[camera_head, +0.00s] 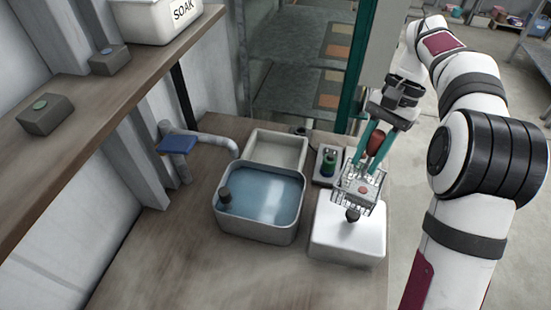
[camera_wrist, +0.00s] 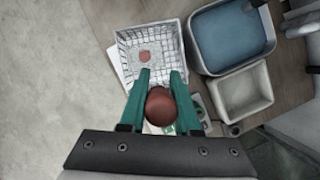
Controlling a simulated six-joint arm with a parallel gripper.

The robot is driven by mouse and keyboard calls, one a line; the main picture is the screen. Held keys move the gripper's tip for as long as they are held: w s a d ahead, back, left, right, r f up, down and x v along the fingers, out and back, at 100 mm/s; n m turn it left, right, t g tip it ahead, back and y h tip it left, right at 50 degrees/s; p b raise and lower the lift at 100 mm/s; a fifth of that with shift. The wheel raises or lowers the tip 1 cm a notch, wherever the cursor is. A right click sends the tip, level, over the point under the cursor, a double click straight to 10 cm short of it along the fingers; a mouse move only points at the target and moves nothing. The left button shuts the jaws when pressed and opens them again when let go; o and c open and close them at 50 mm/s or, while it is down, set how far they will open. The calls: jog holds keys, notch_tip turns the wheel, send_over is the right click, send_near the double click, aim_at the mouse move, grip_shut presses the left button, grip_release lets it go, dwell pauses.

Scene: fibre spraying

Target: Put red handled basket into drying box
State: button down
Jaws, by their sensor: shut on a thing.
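My gripper (camera_head: 371,152) has its teal fingers shut on the red handle (camera_head: 376,143) of the wire basket (camera_head: 345,192). The basket hangs above the white box (camera_head: 345,243) at the right side of the bench and hides part of it. In the wrist view, the red handle (camera_wrist: 160,107) sits between the fingers, with the wire basket (camera_wrist: 125,42) beyond the fingertips. A small reddish spot shows inside the basket. No label marks a drying box in either view; I cannot tell whether the white box is it.
A water-filled basin (camera_head: 258,233) stands left of the white box, with a pale empty tray (camera_head: 277,138) behind it. A dark holder with a green item (camera_head: 328,165) is close to the basket. A tap (camera_head: 205,140) and shelf (camera_head: 105,95) are at left. The front bench is clear.

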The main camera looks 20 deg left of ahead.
jog(key=w+a+f+m+t+y, duration=0.1)
jog(key=w+a+f+m+t, duration=0.15)
jog(key=w+m, duration=0.5)
jog(key=w+a+f+m+t+y, duration=0.1)
jog(key=w+a+f+m+t, duration=0.1)
jog(key=w+a+f+m, duration=0.4)
jog(key=shift+m+t, duration=0.25)
jog(key=shift+m, duration=0.6)
jog(key=w+a+f, duration=0.1)
jog(key=a+f, duration=0.2)
jog(key=w+a+f, duration=0.1)
jog(key=a+f, duration=0.2)
jog(key=w+a+f, duration=0.1)
jog(key=a+f, duration=0.2)
jog(key=shift+f, duration=0.2)
jog(key=shift+f, duration=0.15)
jog(key=c, duration=0.6)
grip_release()
